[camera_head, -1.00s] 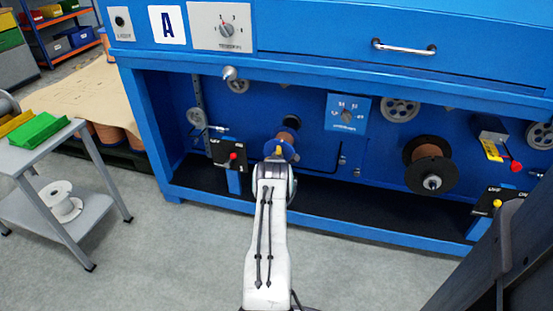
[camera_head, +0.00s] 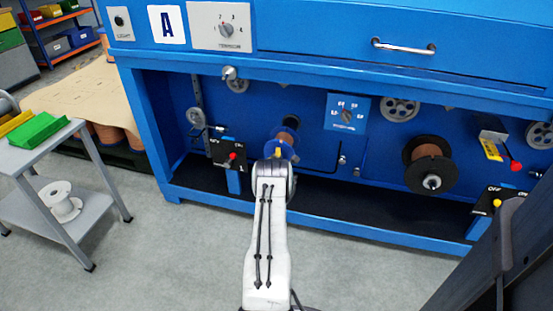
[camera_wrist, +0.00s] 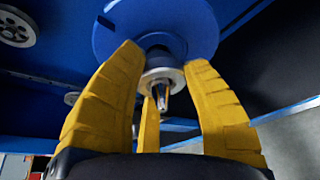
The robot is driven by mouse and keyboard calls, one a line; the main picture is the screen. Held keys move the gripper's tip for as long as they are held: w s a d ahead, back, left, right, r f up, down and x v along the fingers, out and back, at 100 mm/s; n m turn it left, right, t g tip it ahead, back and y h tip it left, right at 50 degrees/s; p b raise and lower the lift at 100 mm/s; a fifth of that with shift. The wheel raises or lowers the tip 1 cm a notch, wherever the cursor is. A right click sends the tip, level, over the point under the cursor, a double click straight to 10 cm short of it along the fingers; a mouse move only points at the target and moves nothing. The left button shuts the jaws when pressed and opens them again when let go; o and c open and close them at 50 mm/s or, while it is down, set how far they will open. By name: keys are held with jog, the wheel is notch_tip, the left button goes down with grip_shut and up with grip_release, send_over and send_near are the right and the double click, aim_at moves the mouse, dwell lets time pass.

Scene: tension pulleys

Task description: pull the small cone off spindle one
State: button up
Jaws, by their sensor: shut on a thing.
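Spindle one carries a copper-coloured spool (camera_head: 288,136) with a blue flange (camera_wrist: 207,28), on the left of the machine's recess. In the wrist view, the small cone (camera_wrist: 162,74) appears as a pale grey ring with a metal tip in front of the blue flange, centred between the yellow fingers. My gripper (camera_wrist: 161,62) is shut on it, with its fingers around its sides. In the head view, my gripper (camera_head: 277,153) is at the front of the spool, and my wrist hides most of the cone. The exact finger contact is hard to see.
A black-flanged spool (camera_head: 430,166) sits on another spindle to the right. A switch box with a red knob (camera_head: 231,154) stands close left of my gripper. A grey cart (camera_head: 50,160) is at the left. The floor in front is clear.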

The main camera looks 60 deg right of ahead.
jog(key=shift+s+a+f+b, duration=0.15)
jog(key=shift+a+f+b, duration=0.05)
jog(key=shift+a, duration=0.6)
jog(key=shift+s+a+f+b, duration=0.1)
jog(key=shift+a+f+b, duration=0.05)
jog(key=shift+a, duration=0.6)
jog(key=shift+s+d+r+b, duration=0.15)
jog(key=shift+r+b, duration=0.1)
jog(key=shift+b, duration=0.9)
dwell(0.8)
jog(key=shift+s+a+r+b, duration=0.1)
jog(key=shift+s+a+b, duration=0.15)
jog(key=shift+a+b, duration=0.45)
jog(key=shift+s+a+r+b, duration=0.1)
jog(key=shift+s+a+b, duration=0.15)
jog(key=shift+a+b, duration=0.45)
jog(key=shift+s+a, duration=0.1)
jog(key=shift+a, duration=0.3)
jog(key=shift+a, duration=0.2)
jog(key=shift+a, duration=0.15)
